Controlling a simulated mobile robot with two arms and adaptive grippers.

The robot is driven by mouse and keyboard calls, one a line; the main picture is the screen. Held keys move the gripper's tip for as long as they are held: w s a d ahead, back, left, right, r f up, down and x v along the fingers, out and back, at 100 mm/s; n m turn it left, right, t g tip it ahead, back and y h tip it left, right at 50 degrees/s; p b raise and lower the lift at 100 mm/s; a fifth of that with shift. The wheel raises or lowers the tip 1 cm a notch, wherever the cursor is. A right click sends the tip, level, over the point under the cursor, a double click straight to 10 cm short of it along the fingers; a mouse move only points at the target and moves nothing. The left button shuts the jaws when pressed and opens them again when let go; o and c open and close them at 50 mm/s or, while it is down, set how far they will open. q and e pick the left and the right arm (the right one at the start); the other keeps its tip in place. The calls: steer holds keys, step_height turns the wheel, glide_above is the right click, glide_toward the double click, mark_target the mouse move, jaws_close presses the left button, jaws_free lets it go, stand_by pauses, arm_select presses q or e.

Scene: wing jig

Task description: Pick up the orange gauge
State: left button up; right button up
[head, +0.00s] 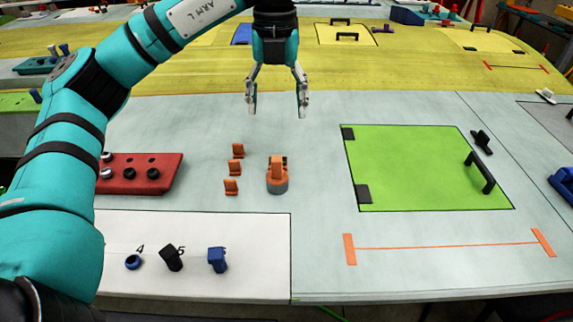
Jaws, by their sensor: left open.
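An orange piece with a grey rounded base (277,173), which looks like the orange gauge, stands on the pale grey wing panel (320,215) near the middle of the head view. My left gripper (277,106) hangs pointing down, farther back than this piece and apart from it. Its two fingers are spread with nothing between them. My right gripper is not in the view.
Several small orange clips (236,168) stand just left of the orange piece. A red block (140,173) with knobs is farther left, partly behind my arm. A green hatch (420,168) with a black handle (480,172) lies right. Small blue and black parts (171,258) stand on a white area in front.

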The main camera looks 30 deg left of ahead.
arm_select(q)
glide_above(277, 167)
steer(key=f, duration=0.5)
steer(key=shift+w+a+f, duration=0.3)
steer(key=shift+w+a, duration=0.05)
steer(key=shift+w, duration=0.05)
steer(key=f, duration=0.2)
steer(key=f+p, duration=0.1)
steer(key=f, duration=0.1)
steer(key=shift+w+f, duration=0.1)
steer(key=shift+w, duration=0.2)
steer(key=shift+f, duration=0.55)
steer(key=shift+f+p, duration=0.25)
steer(key=shift+p, duration=0.1)
step_height(277, 167, down, 4)
steer(key=shift+w+a+r+p, duration=0.1)
steer(key=shift+a+r+p, duration=0.05)
steer(key=shift+p, duration=0.8)
steer(key=shift+f, duration=0.55)
steer(key=shift+c, duration=1)
steer(key=shift+r, duration=0.1)
jaws_close()
